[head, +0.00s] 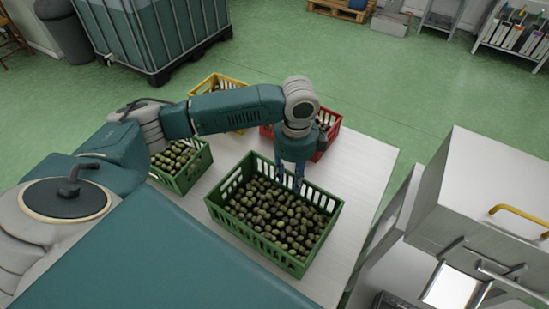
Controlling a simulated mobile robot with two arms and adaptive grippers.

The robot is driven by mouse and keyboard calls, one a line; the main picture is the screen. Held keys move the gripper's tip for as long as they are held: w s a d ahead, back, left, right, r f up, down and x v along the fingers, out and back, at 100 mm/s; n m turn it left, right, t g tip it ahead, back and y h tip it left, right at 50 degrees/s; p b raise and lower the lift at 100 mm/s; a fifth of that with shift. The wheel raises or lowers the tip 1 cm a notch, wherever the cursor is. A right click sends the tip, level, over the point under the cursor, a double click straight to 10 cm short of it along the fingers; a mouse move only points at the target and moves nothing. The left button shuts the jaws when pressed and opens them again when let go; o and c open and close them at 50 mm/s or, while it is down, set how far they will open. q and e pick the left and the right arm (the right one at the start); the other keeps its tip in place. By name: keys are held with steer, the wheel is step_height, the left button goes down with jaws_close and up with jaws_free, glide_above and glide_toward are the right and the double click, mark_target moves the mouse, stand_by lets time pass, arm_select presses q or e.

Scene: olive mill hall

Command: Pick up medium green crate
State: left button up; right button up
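A green slatted crate (255,237) full of dark green olives stands on the pale table, in front of my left gripper. A second green crate (181,181), also holding olives, stands to its left and is partly covered by my arm. Which of the two is the medium one is hard to tell. My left gripper (289,181) points down at the far long rim of the front crate. Its two blue-tipped fingers look spread, with a gap between them. Whether they touch the rim cannot be told. My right gripper is out of view.
A yellow crate (203,86) and a red crate (331,123) stand at the table's back, partly hidden by my arm. The table (371,165) is bare right of the crates. A steel machine (480,190) with a yellow handle stands close on the right.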

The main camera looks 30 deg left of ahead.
arm_select(q)
steer(key=p, duration=0.2)
glide_above(292, 196)
step_height(292, 196, down, 5)
steer(key=shift+s+r, duration=0.1)
steer(key=shift+f, duration=0.4)
steer(key=shift+a+f, duration=0.1)
steer(key=shift+f, duration=0.05)
jaws_close()
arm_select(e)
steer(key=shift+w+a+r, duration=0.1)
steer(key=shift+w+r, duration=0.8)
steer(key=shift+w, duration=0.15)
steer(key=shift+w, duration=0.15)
